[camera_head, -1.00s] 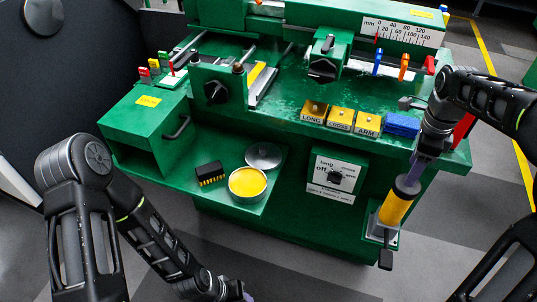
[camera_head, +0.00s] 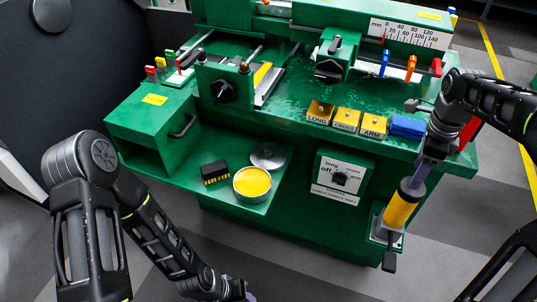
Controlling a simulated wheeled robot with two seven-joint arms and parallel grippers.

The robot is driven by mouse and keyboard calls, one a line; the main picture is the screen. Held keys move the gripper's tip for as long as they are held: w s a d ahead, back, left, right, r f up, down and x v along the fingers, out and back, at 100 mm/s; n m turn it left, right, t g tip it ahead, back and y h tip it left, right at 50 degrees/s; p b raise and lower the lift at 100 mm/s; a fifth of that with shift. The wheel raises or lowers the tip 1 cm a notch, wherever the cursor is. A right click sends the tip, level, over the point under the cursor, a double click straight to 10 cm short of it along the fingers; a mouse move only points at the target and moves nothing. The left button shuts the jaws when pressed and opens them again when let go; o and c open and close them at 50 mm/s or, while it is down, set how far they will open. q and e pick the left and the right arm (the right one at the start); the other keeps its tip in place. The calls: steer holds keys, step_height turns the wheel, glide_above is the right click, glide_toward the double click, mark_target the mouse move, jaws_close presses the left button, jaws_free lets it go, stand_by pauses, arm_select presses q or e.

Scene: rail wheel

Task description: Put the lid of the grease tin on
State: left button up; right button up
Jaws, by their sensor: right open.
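The grease tin (camera_head: 252,183) is an open round metal tin filled with yellow grease, standing on the green shelf (camera_head: 225,196) at the machine's front left. Its lid (camera_head: 267,156), a grey metal disc, lies flat on the shelf just behind the tin, off it. My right gripper (camera_head: 422,170) is open at the top of a yellow cylinder (camera_head: 400,208) with a dark cap in a grey holder at the machine's right side; I cannot tell whether they touch. My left gripper (camera_head: 249,296) barely shows at the bottom edge, in front of the shelf and well below the tin.
A black block with yellow marks (camera_head: 215,172) lies left of the tin. A green box with a handle (camera_head: 152,128) stands at the left. Yellow blocks (camera_head: 346,120) and a blue block (camera_head: 407,126) line the machine's front edge.

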steer(key=shift+c, duration=0.6)
steer(key=a+f+n, duration=0.1)
steer(key=a+f, duration=0.1)
steer(key=f, duration=0.1)
steer(key=a+f+n, duration=0.2)
steer(key=a+f, duration=0.1)
steer(key=f, duration=0.1)
steer(key=a+f+n+y, duration=0.1)
steer(key=a+f+n, duration=0.1)
steer(key=f, duration=0.1)
steer(key=shift+w+a+f, duration=0.15)
steer(key=shift+w+a, duration=0.05)
steer(key=shift+w, duration=0.1)
steer(key=shift+c, duration=0.4)
steer(key=s+a+f+n+y, duration=0.2)
steer(key=s+a+f+n, duration=0.4)
steer(key=a+f, duration=0.3)
steer(key=s+a+f+n+y, duration=0.1)
steer(key=s+a+f+n, duration=0.4)
steer(key=a+f, duration=0.4)
steer(key=s+a+f+n, duration=0.4)
steer(key=s+n, duration=0.1)
steer(key=s, duration=0.5)
steer(key=shift+s+n+t, duration=0.25)
steer(key=shift+n+t, duration=0.15)
